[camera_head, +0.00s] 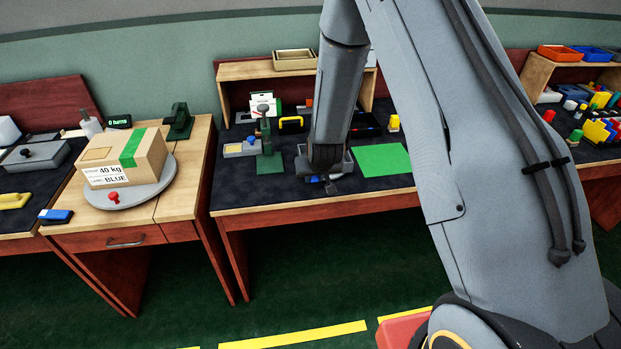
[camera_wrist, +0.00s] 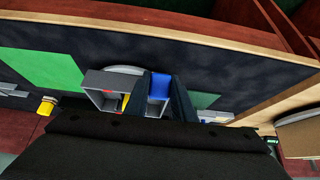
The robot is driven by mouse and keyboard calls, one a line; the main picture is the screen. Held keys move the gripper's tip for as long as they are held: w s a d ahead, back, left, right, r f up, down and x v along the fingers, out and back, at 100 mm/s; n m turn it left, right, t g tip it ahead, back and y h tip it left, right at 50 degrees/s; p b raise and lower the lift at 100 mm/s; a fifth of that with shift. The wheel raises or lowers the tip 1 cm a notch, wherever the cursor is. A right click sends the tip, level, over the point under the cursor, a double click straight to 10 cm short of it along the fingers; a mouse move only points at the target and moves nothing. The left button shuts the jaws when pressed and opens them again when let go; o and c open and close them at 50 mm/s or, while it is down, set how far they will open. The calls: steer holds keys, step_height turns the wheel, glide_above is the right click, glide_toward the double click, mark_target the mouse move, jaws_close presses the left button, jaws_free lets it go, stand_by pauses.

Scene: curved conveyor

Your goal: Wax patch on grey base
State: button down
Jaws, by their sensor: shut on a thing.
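My gripper (camera_head: 325,177) is low over the dark mat of the middle bench, just left of a green sheet. In the wrist view its two dark fingers (camera_wrist: 162,92) are shut on a blue block (camera_wrist: 160,85). A grey tray with compartments (camera_wrist: 98,80) is close beside and behind the fingers; a yellow piece (camera_wrist: 126,101) and a little red show in it. A pale grey rounded piece (camera_wrist: 125,69) shows at its edge. I cannot tell which grey part is the base, or whether the blue block touches it. The wax patch cannot be made out clearly.
The green sheet (camera_head: 382,160) lies flat at the right of the bench. A dark green stand (camera_head: 268,150) is to the left. A yellow-capped jar (camera_head: 394,124) stands behind the sheet. A box (camera_head: 125,158) sits on a round plate on the left table. The mat's front strip is mostly clear.

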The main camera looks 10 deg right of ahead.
steer(key=shift+d+b, duration=0.4)
steer(key=shift+d, duration=4.8)
steer(key=shift+w+d+p, duration=0.1)
steer(key=shift+d+p, duration=0.55)
steer(key=shift+d, duration=1.2)
steer(key=shift+a, duration=0.15)
steer(key=shift+a+b, duration=0.8)
steer(key=shift+a, duration=2.95)
steer(key=shift+a+p, duration=0.4)
steer(key=shift+a, duration=3.4)
steer(key=s+p, duration=0.1)
steer(key=s, duration=0.5)
